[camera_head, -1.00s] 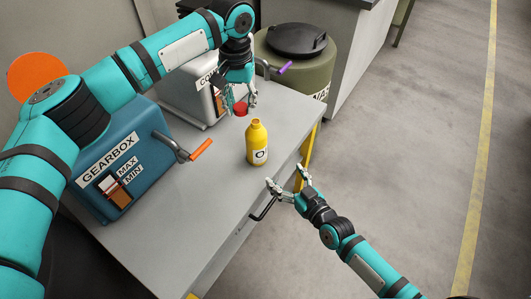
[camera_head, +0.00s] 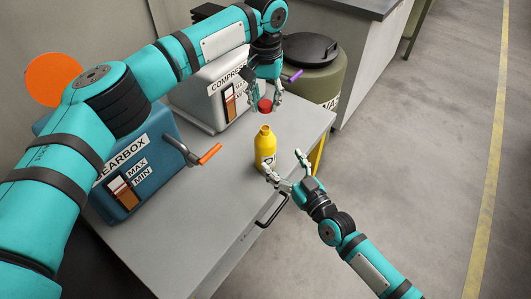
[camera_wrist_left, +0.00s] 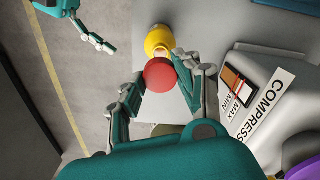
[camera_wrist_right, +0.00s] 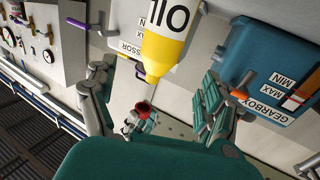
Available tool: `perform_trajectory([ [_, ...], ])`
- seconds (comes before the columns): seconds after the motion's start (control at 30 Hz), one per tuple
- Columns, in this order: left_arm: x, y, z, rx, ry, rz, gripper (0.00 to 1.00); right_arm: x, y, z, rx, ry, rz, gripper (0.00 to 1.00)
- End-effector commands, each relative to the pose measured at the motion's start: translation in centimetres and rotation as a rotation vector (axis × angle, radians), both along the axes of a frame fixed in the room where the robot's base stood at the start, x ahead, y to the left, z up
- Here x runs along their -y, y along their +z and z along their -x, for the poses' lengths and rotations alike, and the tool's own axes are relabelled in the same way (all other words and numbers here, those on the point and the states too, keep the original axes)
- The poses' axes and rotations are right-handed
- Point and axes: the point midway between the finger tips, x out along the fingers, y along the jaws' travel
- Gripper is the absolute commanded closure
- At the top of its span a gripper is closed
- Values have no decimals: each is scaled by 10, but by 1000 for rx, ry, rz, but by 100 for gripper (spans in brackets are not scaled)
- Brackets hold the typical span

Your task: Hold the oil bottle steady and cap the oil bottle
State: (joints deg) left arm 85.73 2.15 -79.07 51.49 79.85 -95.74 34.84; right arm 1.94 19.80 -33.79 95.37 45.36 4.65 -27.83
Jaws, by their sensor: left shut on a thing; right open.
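The yellow oil bottle (camera_head: 264,150) stands upright and uncapped on the grey table; it also shows in the left wrist view (camera_wrist_left: 159,38) and the right wrist view (camera_wrist_right: 163,45). My left gripper (camera_head: 264,106) is shut on the red cap (camera_head: 265,105), held above and a little behind the bottle. The cap fills the space between the fingers in the left wrist view (camera_wrist_left: 160,75). My right gripper (camera_head: 284,164) is open at the front right of the bottle, its fingers spread and apart from a grip on it.
The grey table (camera_head: 190,228) carries a blue gearbox unit (camera_head: 150,160) with an orange-handled lever (camera_head: 210,153) and a white compressor unit (camera_head: 207,95). A green drum (camera_head: 325,72) with a black lid stands behind. The table's front left is clear.

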Motion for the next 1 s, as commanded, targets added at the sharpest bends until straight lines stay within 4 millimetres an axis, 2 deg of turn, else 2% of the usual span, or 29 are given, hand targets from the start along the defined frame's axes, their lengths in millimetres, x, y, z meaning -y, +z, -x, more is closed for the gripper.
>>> perform_trajectory([
  [0.2, 0, 0, 0, 0, 0, 0, 81, -23, 1, -39, 2, 0, -1, 16],
  [0.43, 0, 0, 0, 0, 0, 0, 81, -41, 1, -68, -1, 0, -2, 16],
  [0.63, 0, 0, 0, 0, 0, 0, 81, -48, 1, -78, 0, 0, 0, 16],
  [0.93, 0, 0, 0, 0, 0, 0, 81, -48, 0, -78, -1, 0, -1, 16],
  [1.0, 0, 0, 0, 0, 0, 0, 81, -48, 0, -78, -1, 0, -1, 25],
])
